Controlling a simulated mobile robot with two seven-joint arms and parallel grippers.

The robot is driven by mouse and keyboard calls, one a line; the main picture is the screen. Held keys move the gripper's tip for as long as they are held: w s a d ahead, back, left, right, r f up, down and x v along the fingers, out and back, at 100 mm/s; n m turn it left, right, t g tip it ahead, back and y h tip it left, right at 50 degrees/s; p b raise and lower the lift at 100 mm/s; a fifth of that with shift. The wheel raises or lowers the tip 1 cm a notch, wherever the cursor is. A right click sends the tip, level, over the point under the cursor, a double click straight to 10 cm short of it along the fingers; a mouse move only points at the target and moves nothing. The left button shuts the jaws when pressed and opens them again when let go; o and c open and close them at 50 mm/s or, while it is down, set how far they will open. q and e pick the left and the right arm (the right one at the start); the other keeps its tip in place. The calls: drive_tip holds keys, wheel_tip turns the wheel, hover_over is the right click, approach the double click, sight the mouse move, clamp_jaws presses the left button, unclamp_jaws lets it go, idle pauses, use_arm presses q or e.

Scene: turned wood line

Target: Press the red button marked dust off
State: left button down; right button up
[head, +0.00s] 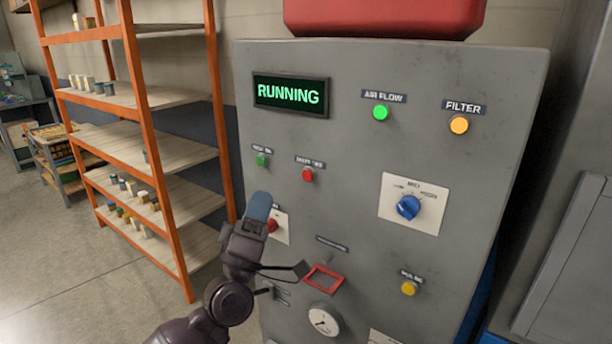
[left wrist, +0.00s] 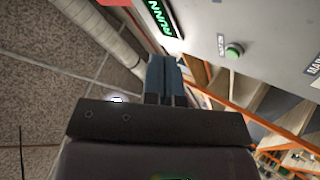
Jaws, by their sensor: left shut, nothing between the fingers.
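The red button (head: 308,174) sits on the front of the grey cabinet (head: 340,150), under a small dark label that is hard to read but looks like "dust off". A green button (head: 262,160) is to its left; a green button also shows in the left wrist view (left wrist: 234,50). My left gripper (head: 259,203) is shut and empty, its blue-grey fingers pointing up, below and left of the red button and apart from it in the picture. The fingers also show in the left wrist view (left wrist: 164,78). My right gripper is not in view.
Another red knob (head: 271,226) on a white plate is partly behind my left gripper. A display (head: 290,95) reads "RUNNING". A blue dial (head: 408,207), yellow button (head: 409,289), red frame (head: 323,279) and gauge (head: 323,320) are nearby. Orange shelving (head: 140,130) stands left.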

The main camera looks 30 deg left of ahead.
sight(307, 175)
use_arm(q)
drive_tip(key=shift+w, duration=0.1)
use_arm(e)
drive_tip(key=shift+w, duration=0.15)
use_arm(q)
drive_tip(key=shift+w+d+b, duration=0.2)
drive_tip(key=shift+w+b, duration=0.1)
drive_tip(key=shift+w, duration=1.85)
drive_tip(key=shift+w+d+b, duration=0.15)
drive_tip(key=shift+w+b, duration=0.1)
drive_tip(key=shift+w, duration=1.9)
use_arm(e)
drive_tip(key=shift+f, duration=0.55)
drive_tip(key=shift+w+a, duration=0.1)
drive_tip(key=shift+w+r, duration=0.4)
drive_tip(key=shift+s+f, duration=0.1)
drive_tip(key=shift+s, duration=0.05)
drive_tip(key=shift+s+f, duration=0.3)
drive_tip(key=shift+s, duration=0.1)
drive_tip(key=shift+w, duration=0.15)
